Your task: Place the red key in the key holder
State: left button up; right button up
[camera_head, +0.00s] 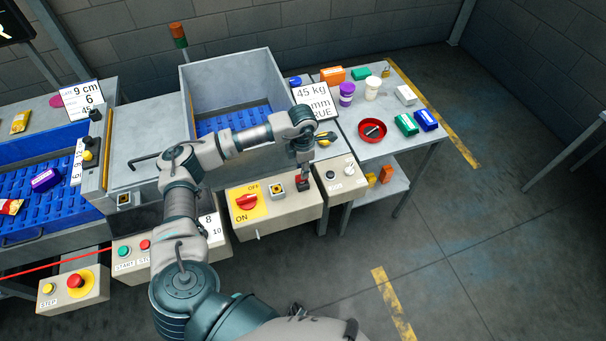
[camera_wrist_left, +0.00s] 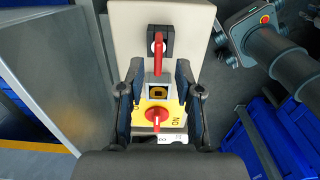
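The red key (camera_head: 301,181) stands in a dark socket on the beige control box, to the right of the red ON/OFF knob. In the left wrist view the red key (camera_wrist_left: 159,55) rises from its black socket near the top. The key holder (camera_head: 277,190), a small square with a dark and yellow face, sits between key and knob. It also shows in the wrist view (camera_wrist_left: 158,93), between the fingers. My left gripper (camera_head: 303,168) points down over the key; its fingers (camera_wrist_left: 158,72) are apart, with no visible grip on the key. My right gripper is not visible.
The red knob (camera_head: 248,202) on its yellow plate sits close to the holder. A box with a black knob (camera_head: 331,175) adjoins on the right. A grey bin (camera_head: 226,78) stands behind my arm. A table (camera_head: 352,148) with a red bowl (camera_head: 372,130) is at the right.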

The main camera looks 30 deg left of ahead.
pick_arm(q)
notch_tip(320, 180, up, 8)
jog(key=shift+f, duration=0.2)
jog(key=shift+f, duration=0.1)
dwell(0.3)
